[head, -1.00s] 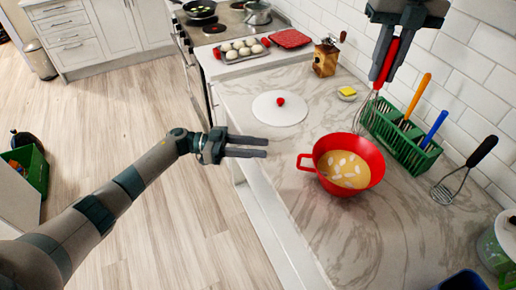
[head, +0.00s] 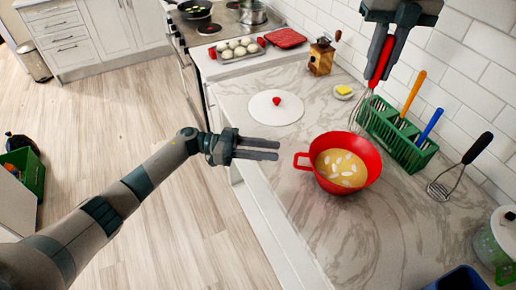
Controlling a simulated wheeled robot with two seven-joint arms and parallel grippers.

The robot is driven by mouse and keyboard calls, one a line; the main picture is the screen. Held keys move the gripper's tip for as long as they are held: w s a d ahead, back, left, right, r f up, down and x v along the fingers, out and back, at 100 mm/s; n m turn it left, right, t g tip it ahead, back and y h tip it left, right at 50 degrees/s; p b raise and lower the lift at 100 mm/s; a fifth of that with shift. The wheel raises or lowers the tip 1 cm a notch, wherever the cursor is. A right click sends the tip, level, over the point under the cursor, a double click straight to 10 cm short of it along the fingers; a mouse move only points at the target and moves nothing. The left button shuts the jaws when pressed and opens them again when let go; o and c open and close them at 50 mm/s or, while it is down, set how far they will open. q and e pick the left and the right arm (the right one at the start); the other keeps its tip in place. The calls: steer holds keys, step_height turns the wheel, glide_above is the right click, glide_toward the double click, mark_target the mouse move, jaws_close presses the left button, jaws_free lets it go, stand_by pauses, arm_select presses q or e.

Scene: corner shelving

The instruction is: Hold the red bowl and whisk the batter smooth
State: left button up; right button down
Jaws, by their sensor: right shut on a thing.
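The red bowl (head: 373,158) stands on the marble counter with its handle to the left. Tan batter (head: 326,172) with several pale lumps lies in it. My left gripper (head: 278,149) is open and empty, left of the bowl handle and apart from it. My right gripper (head: 379,66) is shut on the red handle of the whisk (head: 361,116). The whisk's wire head hangs down behind the bowl, in front of the green rack; I cannot tell whether it touches the rack.
A green rack (head: 412,158) with orange- and blue-handled tools stands by the wall. A masher (head: 463,167) leans right of it. A white lid (head: 262,108), a butter dish (head: 343,92) and a grinder (head: 321,58) are behind the bowl.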

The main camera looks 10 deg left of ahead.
mark_target(296, 154)
arm_select(q)
steer(key=d, duration=0.8)
steer(key=shift+d, duration=0.15)
steer(key=shift+c, duration=0.5)
jaws_close()
steer(key=shift+c, duration=0.2)
jaws_free()
jaws_close()
